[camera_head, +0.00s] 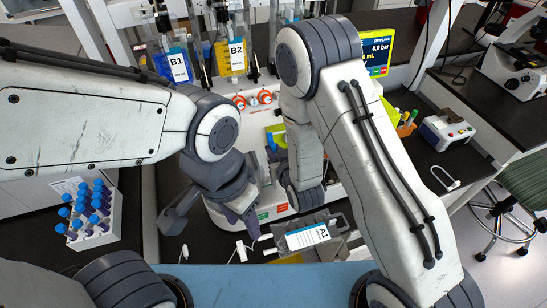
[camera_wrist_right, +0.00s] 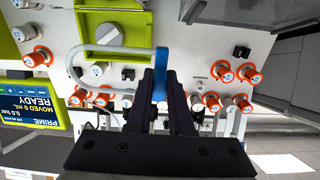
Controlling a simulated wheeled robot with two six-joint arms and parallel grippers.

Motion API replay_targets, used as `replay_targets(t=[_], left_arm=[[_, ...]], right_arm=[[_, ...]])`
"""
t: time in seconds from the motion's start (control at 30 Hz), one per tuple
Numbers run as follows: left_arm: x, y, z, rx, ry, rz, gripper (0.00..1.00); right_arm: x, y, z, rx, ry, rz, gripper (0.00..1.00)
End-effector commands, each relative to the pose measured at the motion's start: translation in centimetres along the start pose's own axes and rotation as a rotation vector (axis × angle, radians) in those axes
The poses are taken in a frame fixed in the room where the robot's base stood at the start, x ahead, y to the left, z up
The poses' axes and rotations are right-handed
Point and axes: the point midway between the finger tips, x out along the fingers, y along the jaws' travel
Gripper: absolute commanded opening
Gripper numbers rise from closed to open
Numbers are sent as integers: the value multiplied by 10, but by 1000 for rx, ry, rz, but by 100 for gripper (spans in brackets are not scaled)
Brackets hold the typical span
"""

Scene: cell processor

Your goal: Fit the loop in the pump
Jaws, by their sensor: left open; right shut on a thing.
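The loop (camera_wrist_right: 78,62) is a pale bent tube with a blue piece (camera_wrist_right: 161,62) at one end. In the right wrist view my right gripper (camera_wrist_right: 161,88) is shut on that blue piece, and the loop extends left across the panel front. The pump (camera_wrist_right: 109,33) is a green housing with a grey round knob, just above the loop in that view. I cannot tell whether loop and pump touch. In the head view the pump's green part is partly hidden by my right arm. My left gripper (camera_head: 243,211) is open, pointing down in front of the machine.
Orange-ringed ports (camera_wrist_right: 223,73) dot the panel around the loop. In the head view a rack of blue-capped tubes (camera_head: 104,236) stands at left. An A1 bag (camera_head: 307,237) lies in a tray. Bags B1 (camera_head: 178,67) and B2 (camera_head: 236,55) hang behind.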

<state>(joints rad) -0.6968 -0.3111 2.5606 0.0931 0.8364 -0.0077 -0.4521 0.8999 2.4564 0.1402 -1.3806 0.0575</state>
Motion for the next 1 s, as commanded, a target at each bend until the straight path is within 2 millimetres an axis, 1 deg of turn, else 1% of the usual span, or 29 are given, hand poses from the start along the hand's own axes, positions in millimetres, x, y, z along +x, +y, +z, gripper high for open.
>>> replay_targets(t=[0.03,0.07,0.1,0.2,0.57,0.67,0.73,1.0], left_arm=[[5,0,0,0,-1,0,50],[6,0,0,1,-1,0,50],[10,-1,0,1,0,0,50],[12,-1,0,1,0,0,50],[12,-1,0,1,0,0,50],[16,-1,1,1,0,0,50],[22,-2,1,0,0,0,50],[32,-2,2,-2,0,0,50]], right_arm=[[3,1,8,0,-1,1,0],[4,1,10,0,0,1,0],[8,1,18,0,-2,1,0],[11,0,26,0,0,-1,0],[13,-2,27,-1,2,-3,0],[13,-2,30,-11,1,-6,0],[13,-1,34,-28,0,-10,0],[40,-2,33,-30,2,-10,0]])
